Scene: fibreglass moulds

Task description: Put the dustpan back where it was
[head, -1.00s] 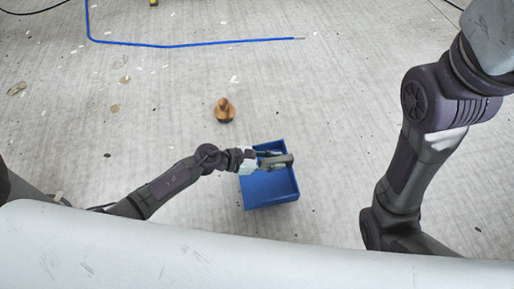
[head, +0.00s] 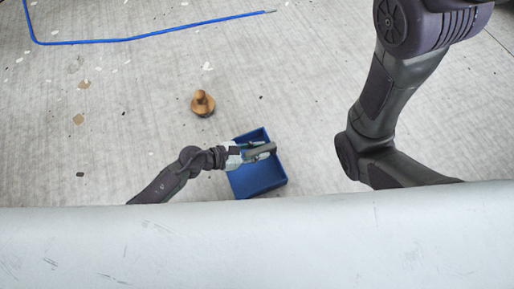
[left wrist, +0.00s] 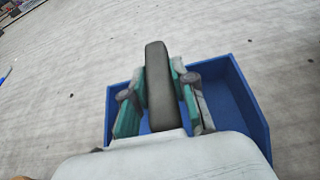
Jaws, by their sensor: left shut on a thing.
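The blue dustpan (head: 262,180) is below centre in the head view, with its open tray facing up. My left gripper (head: 260,151) reaches in from the left and is shut on the dustpan's grey handle. In the left wrist view the handle (left wrist: 157,75) stands between the two green-padded fingers, with the blue tray (left wrist: 245,105) behind and around them. I cannot tell whether the dustpan touches the floor. My right arm crosses the right side of the head view, but its gripper is out of view.
A wooden knob-shaped object (head: 203,103) stands on the floor up and left of the dustpan. A blue hose (head: 130,38) lies at the upper left. Pale and brown scraps are scattered on the grey floor. The floor between the dustpan and my right arm is mostly clear.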

